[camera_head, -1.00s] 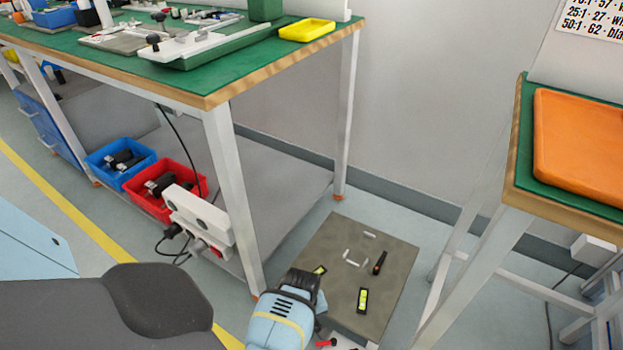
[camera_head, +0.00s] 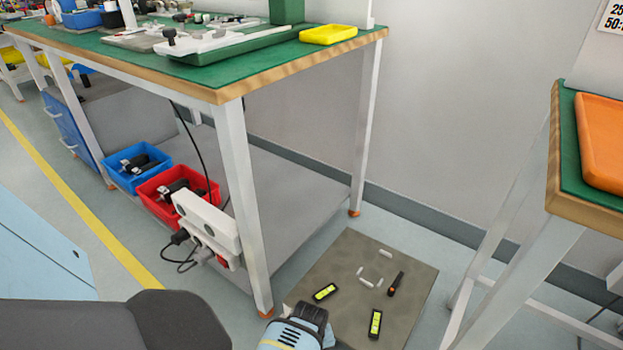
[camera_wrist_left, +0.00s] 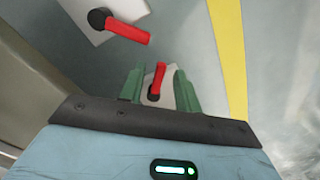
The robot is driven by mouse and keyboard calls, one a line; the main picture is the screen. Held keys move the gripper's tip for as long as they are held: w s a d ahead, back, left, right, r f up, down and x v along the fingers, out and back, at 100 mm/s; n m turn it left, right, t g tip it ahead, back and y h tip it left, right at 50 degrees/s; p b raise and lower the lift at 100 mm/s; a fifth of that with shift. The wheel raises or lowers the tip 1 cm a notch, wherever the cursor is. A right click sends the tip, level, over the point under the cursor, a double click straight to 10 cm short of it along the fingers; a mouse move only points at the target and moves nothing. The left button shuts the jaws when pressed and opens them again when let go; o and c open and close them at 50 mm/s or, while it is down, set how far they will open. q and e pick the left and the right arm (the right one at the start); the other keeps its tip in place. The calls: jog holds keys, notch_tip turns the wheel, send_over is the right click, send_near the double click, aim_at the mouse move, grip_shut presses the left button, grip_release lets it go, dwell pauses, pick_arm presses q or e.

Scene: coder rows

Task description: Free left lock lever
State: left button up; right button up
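In the left wrist view, two red lock levers show, each on a dark round pivot and a pale plate. One lever (camera_wrist_left: 158,78) stands between the two green fingers of my left gripper (camera_wrist_left: 157,84). The fingers are apart, with a gap showing on both sides of the lever. The other lever (camera_wrist_left: 127,33) lies up and left, outside the fingers, slanting down to the right. I cannot tell which is the left one. In the head view only a blue and black part of my arm shows at the bottom edge; the levers are out of view. My right gripper is not seen.
A grey-brown mat (camera_head: 335,262) on the floor holds levels (camera_head: 375,323), a dark tool (camera_head: 396,284) and several small pale pieces. A bench leg (camera_head: 245,210) and a white power strip (camera_head: 207,222) stand left of it. Another table (camera_head: 560,215) stands right.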

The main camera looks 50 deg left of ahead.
pick_arm(q)
grip_shut()
jog(key=m+p, duration=0.1)
jog(key=m, duration=0.1)
jog(key=s+a+m+p, duration=0.1)
jog(key=m+p, duration=0.1)
jog(key=shift+s+r+m, duration=0.15)
jog(key=shift+m, duration=0.15)
jog(key=m+p, duration=0.1)
jog(key=m, duration=0.1)
jog(key=a+m, duration=0.1)
jog(key=m, duration=0.1)
jog(key=shift+s+a+p, duration=0.2)
jog(key=shift+s+p, duration=0.15)
jog(key=shift+s, duration=0.05)
jog(key=shift+a+f+m, duration=0.15)
jog(key=shift+f+m, duration=0.05)
jog(key=shift+m, duration=0.5)
